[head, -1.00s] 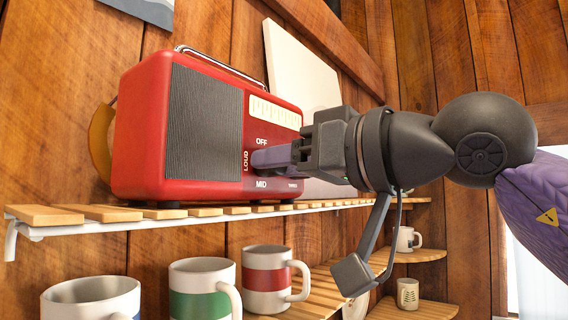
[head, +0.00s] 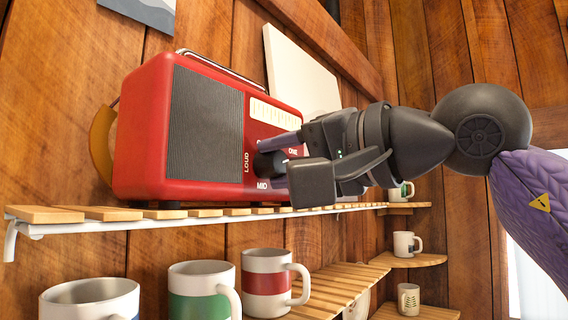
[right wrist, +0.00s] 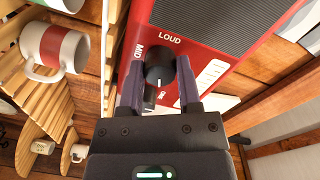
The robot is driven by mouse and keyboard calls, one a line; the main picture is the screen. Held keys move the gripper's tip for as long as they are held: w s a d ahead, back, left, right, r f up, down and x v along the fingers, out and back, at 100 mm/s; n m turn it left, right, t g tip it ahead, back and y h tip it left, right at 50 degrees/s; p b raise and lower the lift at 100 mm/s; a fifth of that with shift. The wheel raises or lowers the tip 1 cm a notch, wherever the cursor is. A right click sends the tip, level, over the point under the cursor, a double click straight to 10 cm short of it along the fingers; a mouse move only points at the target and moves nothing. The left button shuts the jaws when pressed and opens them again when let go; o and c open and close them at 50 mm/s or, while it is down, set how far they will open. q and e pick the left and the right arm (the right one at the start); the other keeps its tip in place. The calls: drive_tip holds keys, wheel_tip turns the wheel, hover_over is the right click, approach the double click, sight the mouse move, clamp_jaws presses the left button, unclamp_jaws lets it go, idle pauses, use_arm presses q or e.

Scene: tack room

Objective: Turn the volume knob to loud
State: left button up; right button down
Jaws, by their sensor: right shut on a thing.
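The red radio (head: 140,150) stands on the slatted shelf, its front turned right and toward me. Its black volume knob (head: 268,165) is partly covered by my right gripper (head: 276,158). LOUD is printed left of the knob and MID below it. In the right wrist view, the knob (right wrist: 158,62) sits between the two purple fingers of my right gripper (right wrist: 158,88), which is shut on it. There LOUD is above the knob and MID at its left. A narrow part of the knob with a pale mark appears to point down, away from LOUD. My left gripper is not in view.
Several mugs, including one with a green band (head: 200,290) and one with a red band (head: 268,283), stand below the radio's shelf (head: 110,214). Small corner shelves (head: 410,261) hold more mugs at the right. A pale panel (head: 298,72) leans behind the radio.

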drive_tip(key=m, duration=0.5)
drive_tip(key=shift+b, duration=0.3)
drive_tip(key=m, duration=0.4)
drive_tip(key=shift+g+y+b, duration=0.3)
drive_tip(key=shift+b, duration=0.05)
drive_tip(key=m+b, duration=0.1)
drive_tip(key=m, duration=0.3)
drive_tip(key=shift+w+f+m, duration=0.1)
drive_tip(key=shift+m, duration=0.3)
drive_tip(key=m+b, duration=0.1)
drive_tip(key=m, duration=0.4)
drive_tip(key=shift+f+y, duration=0.1)
drive_tip(key=shift+y, duration=0.2)
drive_tip(key=m+b, duration=0.2)
drive_tip(key=m, duration=0.3)
drive_tip(key=shift+d, duration=0.1)
drive_tip(key=m+b, duration=0.2)
drive_tip(key=m, duration=0.3)
drive_tip(key=shift+m, duration=0.3)
drive_tip(key=m+b, duration=0.1)
drive_tip(key=m, duration=0.4)
drive_tip(key=shift+m+t+b, duration=0.3)
drive_tip(key=shift+t+b, duration=0.1)
drive_tip(key=shift+m+b, duration=0.65)
drive_tip(key=shift+m, duration=1.55)
